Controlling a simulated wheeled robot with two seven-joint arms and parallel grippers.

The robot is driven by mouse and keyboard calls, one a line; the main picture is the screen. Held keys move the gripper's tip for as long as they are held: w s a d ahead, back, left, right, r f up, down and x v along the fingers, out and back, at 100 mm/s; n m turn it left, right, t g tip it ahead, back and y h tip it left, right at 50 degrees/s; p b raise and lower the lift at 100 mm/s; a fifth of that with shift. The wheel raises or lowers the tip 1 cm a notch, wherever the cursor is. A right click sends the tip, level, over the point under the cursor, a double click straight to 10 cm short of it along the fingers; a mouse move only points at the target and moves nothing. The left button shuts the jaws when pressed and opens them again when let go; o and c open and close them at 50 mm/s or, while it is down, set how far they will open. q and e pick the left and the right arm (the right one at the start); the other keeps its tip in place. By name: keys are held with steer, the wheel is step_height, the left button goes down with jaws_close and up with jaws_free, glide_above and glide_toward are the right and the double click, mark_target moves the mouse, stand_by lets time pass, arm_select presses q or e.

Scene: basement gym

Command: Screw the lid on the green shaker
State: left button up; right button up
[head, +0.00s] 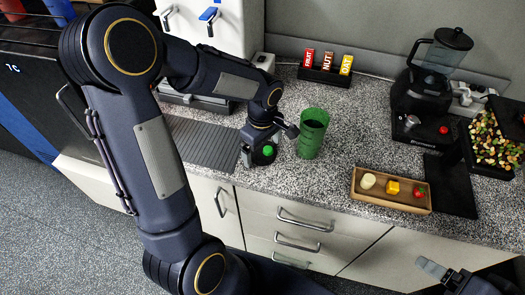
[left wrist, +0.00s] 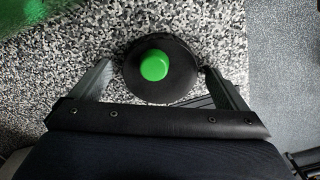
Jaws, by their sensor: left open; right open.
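The green shaker (head: 312,135) is a translucent green cup standing upright and open-topped on the speckled counter. The lid, black with a green cap (head: 268,151), lies on the counter left of the shaker, cap up. My left gripper (head: 261,155) is open and low over the counter at the lid. In the left wrist view the lid (left wrist: 155,88) sits between the two spread fingers, with a small gap visible at the sides. A green part of the shaker (left wrist: 40,14) shows at that view's top left corner. My right gripper (head: 440,275) is open and empty at the bottom right, in front of the drawers.
A wooden tray (head: 385,207) with several small food pieces is right of the shaker. A blender (head: 430,90) and a dark tray of chopped food (head: 490,168) stand further right. A bar box rack (head: 327,75) is behind. The counter's front edge is close to the lid.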

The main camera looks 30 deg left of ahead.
mark_target(263, 150)
arm_select(q)
steer(key=shift+c, duration=0.2)
steer(key=c, duration=1)
steer(key=shift+r, duration=0.15)
steer(key=shift+r, duration=0.3)
step_height(263, 150, up, 2)
steer(key=shift+r, duration=0.15)
steer(key=s+d+r+b, duration=0.1)
steer(key=s+d+r, duration=0.5)
steer(key=s+r, duration=0.3)
steer(key=s, duration=0.3)
steer(key=shift+s+d+r, duration=0.2)
steer(key=shift+d+r, duration=0.15)
steer(key=shift+r, duration=0.05)
arm_select(e)
steer(key=shift+f, duration=0.75)
steer(key=shift+o, duration=0.3)
